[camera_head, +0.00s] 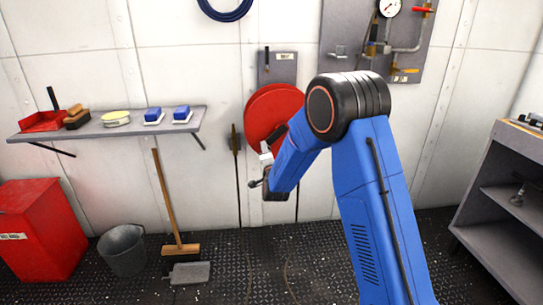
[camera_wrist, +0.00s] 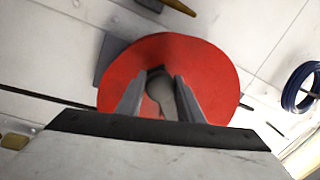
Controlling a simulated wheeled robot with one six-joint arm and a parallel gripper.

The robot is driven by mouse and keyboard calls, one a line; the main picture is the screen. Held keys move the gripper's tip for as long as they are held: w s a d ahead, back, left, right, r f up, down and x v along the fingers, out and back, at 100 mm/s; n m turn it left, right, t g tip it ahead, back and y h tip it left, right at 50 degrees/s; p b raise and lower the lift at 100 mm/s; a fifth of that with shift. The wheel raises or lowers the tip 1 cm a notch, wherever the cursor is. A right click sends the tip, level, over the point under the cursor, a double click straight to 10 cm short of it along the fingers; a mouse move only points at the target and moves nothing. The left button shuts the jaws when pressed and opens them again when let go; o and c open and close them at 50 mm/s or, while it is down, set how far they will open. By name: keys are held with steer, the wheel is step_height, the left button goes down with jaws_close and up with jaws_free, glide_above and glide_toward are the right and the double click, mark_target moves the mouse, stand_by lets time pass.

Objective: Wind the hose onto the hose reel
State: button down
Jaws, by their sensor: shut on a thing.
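The hose reel (camera_head: 266,106) is a red disc on the back wall, partly covered by my arm. The reel's face (camera_wrist: 208,68) fills the middle of the wrist view. My gripper (camera_wrist: 160,84) is in front of it, its two grey fingers shut on a rounded grey handle (camera_wrist: 160,92) on the disc. In the head view my gripper (camera_head: 268,148) is at the reel's lower edge, with the fingertips hard to make out. A thin dark line, possibly the hose (camera_head: 297,200), hangs below the reel. Thin curved lines on the floor may be more of it.
A shelf (camera_head: 100,127) with brushes and sponges is left of the reel. A broom (camera_head: 168,200), a grey bucket (camera_head: 122,248) and a red bin (camera_head: 38,235) stand below. A blue coil (camera_head: 224,10) hangs above. A grey cabinet (camera_head: 490,185) stands right.

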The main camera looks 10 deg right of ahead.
step_height(320, 180, up, 8)
steer(key=a+m+h, duration=0.1)
steer(key=a+m, duration=0.2)
steer(key=m, duration=0.7)
steer(key=shift+d+r, duration=0.1)
steer(key=shift+r, duration=0.05)
steer(key=c, duration=1.3)
jaws_free()
steer(key=shift+o, duration=0.2)
steer(key=s+f, duration=0.1)
steer(key=s, duration=1.6)
steer(key=shift+s+a+f, duration=0.15)
steer(key=shift+a+f, duration=0.15)
steer(key=shift+a, duration=0.05)
steer(key=shift+o, duration=0.2)
